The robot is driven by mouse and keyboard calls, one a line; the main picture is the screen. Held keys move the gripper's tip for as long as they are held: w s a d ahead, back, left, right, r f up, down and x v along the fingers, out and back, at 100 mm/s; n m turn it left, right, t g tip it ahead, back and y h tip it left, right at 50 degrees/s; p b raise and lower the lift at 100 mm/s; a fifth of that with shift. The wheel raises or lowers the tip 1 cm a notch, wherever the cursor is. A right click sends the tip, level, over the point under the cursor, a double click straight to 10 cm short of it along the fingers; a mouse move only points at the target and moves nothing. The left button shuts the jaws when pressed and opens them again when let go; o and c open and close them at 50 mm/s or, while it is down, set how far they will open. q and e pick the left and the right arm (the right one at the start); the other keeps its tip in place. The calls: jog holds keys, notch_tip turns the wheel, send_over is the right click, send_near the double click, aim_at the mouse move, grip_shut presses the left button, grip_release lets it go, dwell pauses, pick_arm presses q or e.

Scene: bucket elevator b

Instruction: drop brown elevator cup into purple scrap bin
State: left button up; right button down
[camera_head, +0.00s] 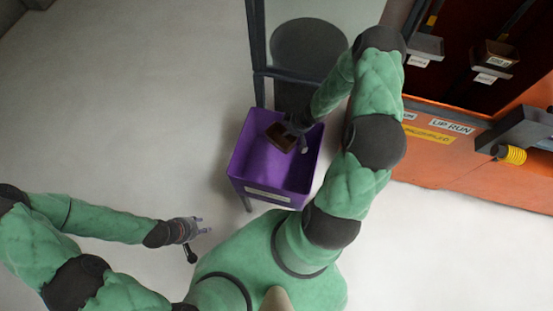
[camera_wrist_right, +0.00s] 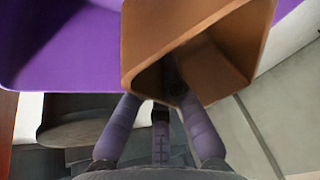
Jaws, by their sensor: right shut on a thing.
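The brown elevator cup (camera_head: 281,137) is over the inside of the purple scrap bin (camera_head: 262,162) in the head view, near the bin's far side. My right gripper (camera_head: 297,132) is shut on the cup. In the right wrist view the brown cup (camera_wrist_right: 195,45) fills the top middle, its open hollow partly facing the camera, with the fingers of my right gripper (camera_wrist_right: 163,110) at its near edge. The purple bin (camera_wrist_right: 70,50) shows behind the cup. My left gripper (camera_head: 197,232) is empty at the lower left, apart from the bin. Its fingers look spread.
The orange elevator housing (camera_head: 455,150) stands at the right with several cups inside. A dark post (camera_head: 257,50) and crossbar rise behind the bin. The floor left of the bin is clear.

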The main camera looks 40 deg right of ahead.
jog(key=shift+f+b, duration=1)
jog(key=shift+f, duration=0.25)
jog(key=c, duration=1.3)
grip_release()
jog(key=v, duration=1.2)
jog(key=shift+s, duration=0.1)
